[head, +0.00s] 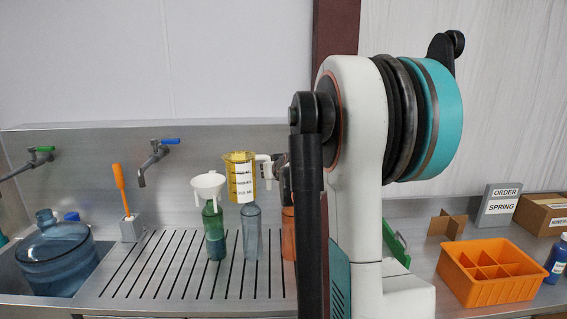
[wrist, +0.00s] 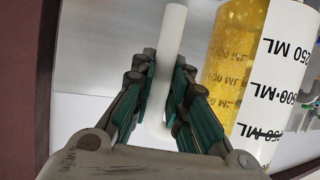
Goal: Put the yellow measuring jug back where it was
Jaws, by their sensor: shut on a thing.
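The yellow measuring jug (head: 231,180) is see-through, with a white label of ML marks and a white handle. In the head view it looks roughly upright, raised in front of the back wall. My gripper (head: 280,174) is to its right, partly hidden behind my arm. In the wrist view my gripper (wrist: 160,90) has its fingers on both sides of the white handle (wrist: 172,35), and the jug's body (wrist: 236,60) is beside them on the right. The base of the jug is near the top of a clear blue-grey bottle (head: 252,238); I cannot tell whether they touch.
A green bottle with a white funnel (head: 209,187) and a partly hidden orange bottle (head: 289,235) stand on the slotted drainboard (head: 165,270). A large blue water jug (head: 55,258) sits in the sink at left. An orange divided crate (head: 490,288) is at right.

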